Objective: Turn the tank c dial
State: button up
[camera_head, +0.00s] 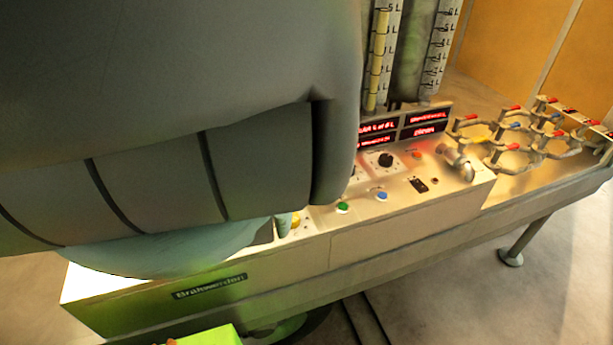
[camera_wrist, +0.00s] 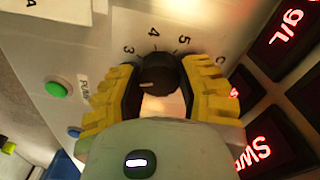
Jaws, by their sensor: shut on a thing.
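A black round dial (camera_wrist: 158,72) with a pale pointer line sits on a white panel in the wrist view. The numbers 3, 4 and 5 are printed around it, and the pointer line is on its left side. My gripper (camera_wrist: 157,88) has its yellow, dark-lined fingers on both sides of the dial, shut on it. No tank letter beside this dial reads clearly. In the head view my arm hides the gripper and the gripped dial. Another black dial (camera_head: 385,160) shows free on the console there.
The console (camera_head: 400,225) carries a green button (camera_head: 342,208), a blue button (camera_head: 381,196) and red displays (camera_head: 425,130). Level tubes (camera_head: 380,60) rise behind it. A pipe manifold with red handles (camera_head: 515,146) stands at right. Red displays (camera_wrist: 270,145) lie close to the right finger.

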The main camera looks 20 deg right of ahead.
jog(key=o, duration=1.3)
jog(key=shift+c, duration=0.2)
notch_tip(320, 180, up, 12)
jog(key=shift+s, duration=0.1)
